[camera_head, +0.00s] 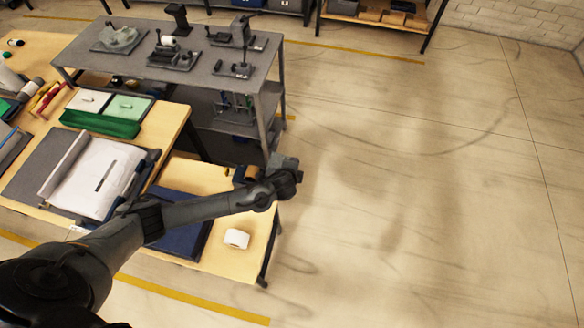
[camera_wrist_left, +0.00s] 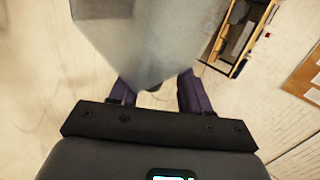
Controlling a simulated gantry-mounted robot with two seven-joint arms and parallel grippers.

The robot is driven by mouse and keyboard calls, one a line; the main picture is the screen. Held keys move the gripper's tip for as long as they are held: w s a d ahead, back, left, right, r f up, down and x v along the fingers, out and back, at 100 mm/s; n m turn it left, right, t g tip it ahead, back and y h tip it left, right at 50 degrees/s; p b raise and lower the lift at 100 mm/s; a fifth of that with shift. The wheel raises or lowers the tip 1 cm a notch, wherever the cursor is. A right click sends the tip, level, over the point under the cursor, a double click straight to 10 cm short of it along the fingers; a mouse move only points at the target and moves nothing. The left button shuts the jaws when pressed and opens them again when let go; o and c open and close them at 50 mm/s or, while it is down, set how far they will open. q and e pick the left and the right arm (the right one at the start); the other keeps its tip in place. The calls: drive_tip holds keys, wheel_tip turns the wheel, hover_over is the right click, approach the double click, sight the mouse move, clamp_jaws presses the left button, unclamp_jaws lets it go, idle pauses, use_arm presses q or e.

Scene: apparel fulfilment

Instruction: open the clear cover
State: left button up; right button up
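I cannot clearly identify a clear cover. A pale, glossy sheet (camera_head: 98,180) with a rolled left edge lies on a dark board on the table at left in the head view. My left arm crosses over the table, its end reaching past the table's right side. My left gripper (camera_wrist_left: 157,95) shows two purple fingers standing apart in the wrist view, with floor visible between them. A large smooth grey panel (camera_wrist_left: 150,40) fills the space in front and hides the fingertips; I cannot tell what it is. My right gripper is not in view.
A white block (camera_head: 237,238) and a dark blue mat (camera_head: 184,242) lie on the wooden table. A green tray (camera_head: 100,123) is farther back. A grey shelf bench (camera_head: 195,85) holding several fixtures stands behind. The floor at right is clear.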

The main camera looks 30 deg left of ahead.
use_arm(q)
drive_tip(key=shift+s+r, duration=0.4)
drive_tip(key=shift+r, duration=0.05)
drive_tip(key=v, duration=0.9)
drive_tip(key=shift+s+d+r+b, duration=0.2)
drive_tip(key=shift+r+b, duration=0.05)
drive_tip(key=shift+b, duration=0.15)
drive_tip(key=shift+c, duration=0.2)
